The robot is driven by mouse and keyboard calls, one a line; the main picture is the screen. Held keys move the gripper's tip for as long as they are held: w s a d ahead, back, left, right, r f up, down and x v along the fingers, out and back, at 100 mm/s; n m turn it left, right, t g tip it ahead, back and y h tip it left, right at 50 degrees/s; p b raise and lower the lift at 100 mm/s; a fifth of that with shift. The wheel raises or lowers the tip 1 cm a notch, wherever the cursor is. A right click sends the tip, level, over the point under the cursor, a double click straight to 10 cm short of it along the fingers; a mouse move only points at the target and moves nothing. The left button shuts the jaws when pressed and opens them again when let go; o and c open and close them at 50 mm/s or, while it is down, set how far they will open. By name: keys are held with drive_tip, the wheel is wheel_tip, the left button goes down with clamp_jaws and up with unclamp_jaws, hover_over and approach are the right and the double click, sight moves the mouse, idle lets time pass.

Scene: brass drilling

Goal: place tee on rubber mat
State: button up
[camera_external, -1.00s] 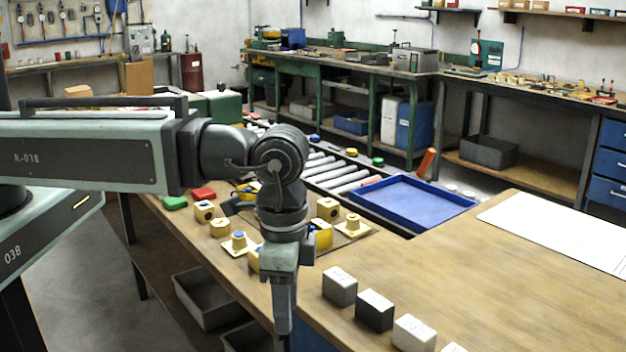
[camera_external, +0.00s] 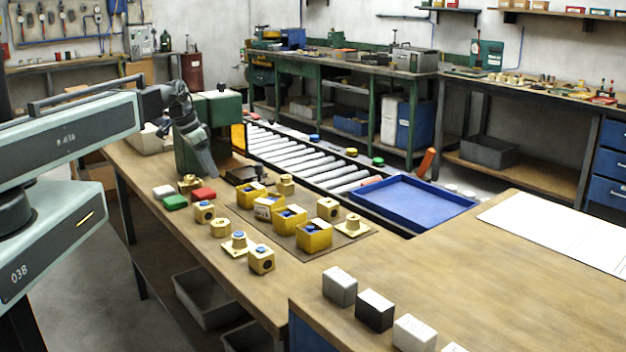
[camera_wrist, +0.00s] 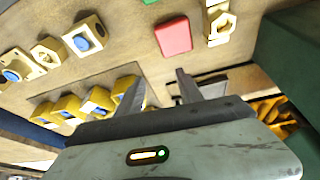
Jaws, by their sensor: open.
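Several brass fittings stand on the wooden bench. The one nearest my gripper is a brass fitting (camera_external: 190,183) behind the red and green blocks; it also shows at the top of the wrist view (camera_wrist: 220,24). I cannot tell for certain that it is the tee. The brown rubber mat (camera_external: 343,241) lies mid-bench under yellow bins and some fittings; part of it shows in the wrist view (camera_wrist: 98,83). My gripper (camera_external: 212,173) points down just right of that fitting, beside the green machine. Its fingers (camera_wrist: 160,80) are apart, with nothing seen between them.
A red block (camera_external: 203,195) and a green block (camera_external: 174,202) lie close to the fitting. The green machine (camera_external: 222,125) stands beside my gripper. Yellow bins (camera_external: 314,236) crowd the mat. A roller conveyor (camera_external: 300,160) and blue tray (camera_external: 412,202) lie beyond.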

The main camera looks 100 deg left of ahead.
drive_tip(key=n+y, duration=0.1)
hover_over(188, 177)
drive_tip(key=s+d, duration=0.1)
drive_tip(key=s, duration=0.1)
drive_tip(key=shift+s+d, duration=0.1)
drive_tip(key=shift+d, duration=0.1)
drive_tip(key=b+x, duration=0.7)
drive_tip(key=x, duration=0.1)
drive_tip(key=shift+d+f+b, duration=0.15)
drive_tip(key=shift+f+b, duration=0.05)
drive_tip(key=shift+b, duration=0.2)
drive_tip(key=shift+r, duration=0.2)
clamp_jaws()
